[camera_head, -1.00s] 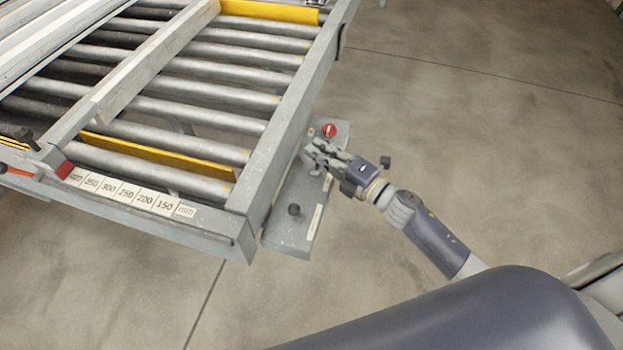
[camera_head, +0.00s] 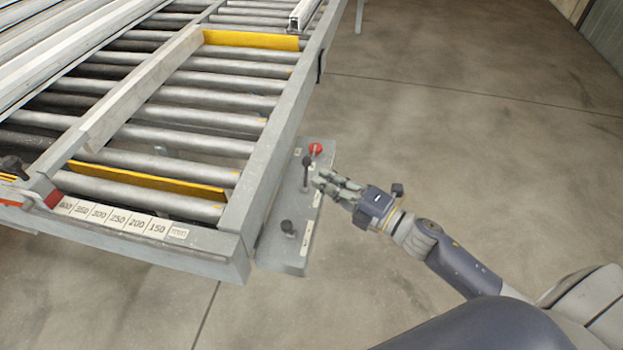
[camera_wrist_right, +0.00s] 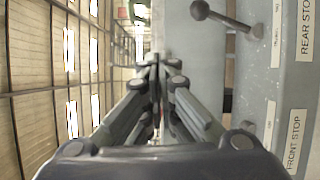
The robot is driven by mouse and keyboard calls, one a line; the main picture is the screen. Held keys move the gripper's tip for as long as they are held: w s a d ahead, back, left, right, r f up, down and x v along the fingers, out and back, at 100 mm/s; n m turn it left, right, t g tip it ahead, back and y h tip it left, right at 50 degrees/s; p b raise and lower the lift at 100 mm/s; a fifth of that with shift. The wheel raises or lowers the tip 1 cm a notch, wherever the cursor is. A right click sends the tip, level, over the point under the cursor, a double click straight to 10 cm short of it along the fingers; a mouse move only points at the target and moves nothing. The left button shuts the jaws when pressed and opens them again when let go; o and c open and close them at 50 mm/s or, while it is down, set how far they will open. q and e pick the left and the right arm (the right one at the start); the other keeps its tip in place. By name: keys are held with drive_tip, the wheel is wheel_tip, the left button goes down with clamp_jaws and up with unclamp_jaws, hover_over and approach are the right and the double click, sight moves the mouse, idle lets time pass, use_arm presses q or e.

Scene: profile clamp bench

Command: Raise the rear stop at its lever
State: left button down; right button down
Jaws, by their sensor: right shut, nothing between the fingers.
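The lever panel (camera_head: 283,249) is fixed along the bench's right side. The rear stop lever (camera_head: 306,173) has a dark ball end; in the right wrist view this ball-ended lever (camera_wrist_right: 222,18) juts out near the REAR STOP label (camera_wrist_right: 306,30). The front stop lever (camera_head: 287,228) stands nearer, by the FRONT STOP label (camera_wrist_right: 294,142). My right gripper (camera_head: 322,182) is shut and empty, just right of the rear stop lever and apart from it. It also shows in the right wrist view (camera_wrist_right: 155,65). A far yellow plate (camera_head: 250,40) stands among the rollers. My left gripper is out of view.
A red knob (camera_head: 315,149) sits at the panel's far end. The roller bench (camera_head: 262,172) carries a second yellow plate (camera_head: 150,182), a long bar (camera_head: 140,92) and a number scale (camera_head: 118,219). The floor right of the bench is clear.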

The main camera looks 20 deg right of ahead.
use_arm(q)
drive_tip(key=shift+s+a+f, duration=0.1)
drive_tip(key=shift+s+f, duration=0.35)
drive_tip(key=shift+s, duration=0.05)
use_arm(e)
drive_tip(key=s, duration=0.1)
drive_tip(key=s+d, duration=0.1)
drive_tip(key=s, duration=0.1)
drive_tip(key=shift+d+r, duration=0.15)
drive_tip(key=shift+r, duration=0.25)
use_arm(q)
drive_tip(key=shift+b, duration=0.3)
use_arm(e)
drive_tip(key=shift+w+f, duration=0.1)
drive_tip(key=shift+w, duration=0.05)
